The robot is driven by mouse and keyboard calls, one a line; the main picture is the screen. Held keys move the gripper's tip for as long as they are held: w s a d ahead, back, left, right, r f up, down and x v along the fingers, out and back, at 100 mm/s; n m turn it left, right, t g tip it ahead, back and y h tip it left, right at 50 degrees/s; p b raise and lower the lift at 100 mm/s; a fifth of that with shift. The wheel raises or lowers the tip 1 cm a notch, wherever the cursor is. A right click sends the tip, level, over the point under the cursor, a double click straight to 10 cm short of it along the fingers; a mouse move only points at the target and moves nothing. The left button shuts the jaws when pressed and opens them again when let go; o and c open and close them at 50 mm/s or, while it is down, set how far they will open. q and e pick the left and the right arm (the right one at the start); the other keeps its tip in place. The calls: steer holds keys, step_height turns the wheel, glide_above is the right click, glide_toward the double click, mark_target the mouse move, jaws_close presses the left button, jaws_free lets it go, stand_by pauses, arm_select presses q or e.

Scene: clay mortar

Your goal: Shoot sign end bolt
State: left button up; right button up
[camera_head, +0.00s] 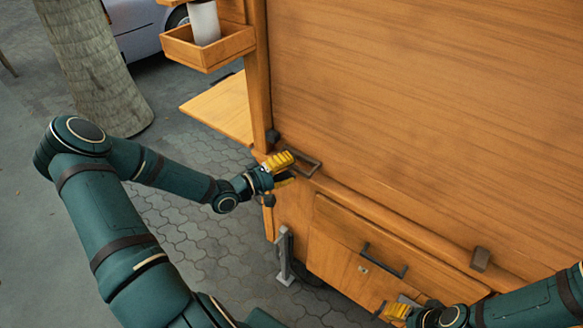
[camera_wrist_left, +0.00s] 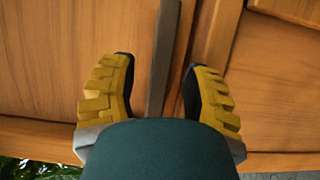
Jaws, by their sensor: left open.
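A large wooden panel (camera_head: 420,100) stands on a wooden cart. At its lower left edge a dark metal bar bent like a handle (camera_head: 313,168) sticks out. My left gripper (camera_head: 287,170) is open beside this bar. In the left wrist view the dark bar (camera_wrist_left: 163,50) runs between the two yellow fingers of the left gripper (camera_wrist_left: 158,72), with gaps on both sides. Whether this bar is the sign end bolt is not clear. My right gripper (camera_head: 392,309) is low at the cart's drawer front, partly cut off; its finger state is unclear.
Dark blocks (camera_head: 273,137) (camera_head: 480,258) sit along the panel's lower edge. A drawer with a dark handle (camera_head: 384,260) is below. A wooden box (camera_head: 214,45) holding a white cylinder (camera_head: 204,22) and a side shelf (camera_head: 222,108) project left. Paving (camera_head: 175,215) lies open left.

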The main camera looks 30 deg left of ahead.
arm_select(q)
steer(key=shift+w+d, duration=0.25)
steer(key=shift+w, duration=0.25)
jaws_close()
